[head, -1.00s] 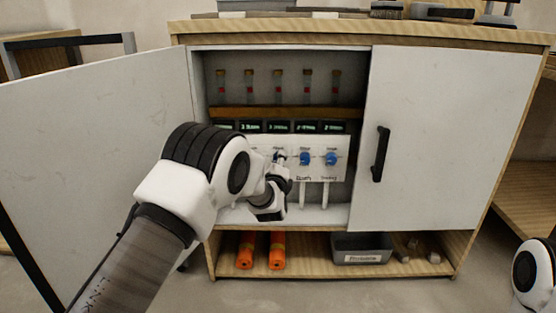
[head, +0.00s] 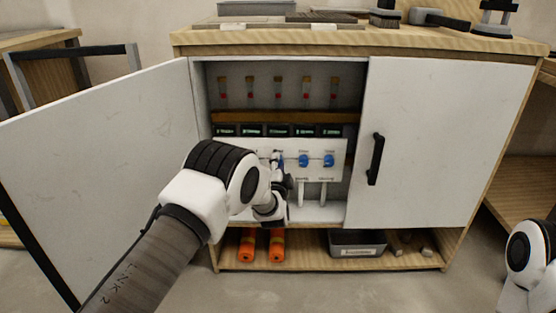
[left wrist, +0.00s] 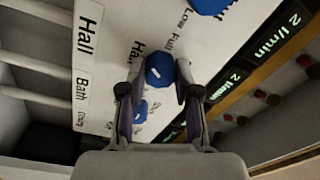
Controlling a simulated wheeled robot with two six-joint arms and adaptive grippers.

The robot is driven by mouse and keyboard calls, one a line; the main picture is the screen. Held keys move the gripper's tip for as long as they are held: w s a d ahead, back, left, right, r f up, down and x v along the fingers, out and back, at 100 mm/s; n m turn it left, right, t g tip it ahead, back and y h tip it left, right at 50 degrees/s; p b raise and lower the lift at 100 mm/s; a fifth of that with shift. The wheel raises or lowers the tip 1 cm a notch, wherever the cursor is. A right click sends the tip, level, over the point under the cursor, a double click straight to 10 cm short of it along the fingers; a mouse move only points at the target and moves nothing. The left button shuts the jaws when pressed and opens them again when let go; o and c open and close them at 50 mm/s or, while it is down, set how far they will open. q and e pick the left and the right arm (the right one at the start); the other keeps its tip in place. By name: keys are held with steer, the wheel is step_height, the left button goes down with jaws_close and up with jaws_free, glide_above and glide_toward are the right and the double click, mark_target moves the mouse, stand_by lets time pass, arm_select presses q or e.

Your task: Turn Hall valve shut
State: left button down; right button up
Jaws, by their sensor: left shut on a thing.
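The Hall valve is a blue knob (left wrist: 160,68) on a white panel, with lettering that begins "Ha" beside it in the left wrist view. My left gripper (left wrist: 159,75) is shut on this knob, one finger on each side. In the head view my left gripper (head: 279,178) reaches into the open cabinet and mostly hides the Hall valve. Two more blue valves, a middle one (head: 304,160) and a right one (head: 328,160), sit to its right on the panel (head: 337,174). My right gripper is out of view.
The cabinet's left door (head: 95,150) stands open beside my left arm; the right door (head: 440,140) is shut. Small displays (head: 305,131) and red-marked tubes (head: 306,92) are above the valves. Orange rolls (head: 277,245) and a grey bin (head: 357,243) lie on the lower shelf.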

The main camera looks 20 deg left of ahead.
arm_select(q)
steer(key=m+g+p, duration=0.1)
steer(key=m+p, duration=1)
steer(key=m, duration=1.8)
steer(key=shift+r, duration=0.1)
stand_by(1.2)
stand_by(0.4)
steer(key=c, duration=0.8)
jaws_free()
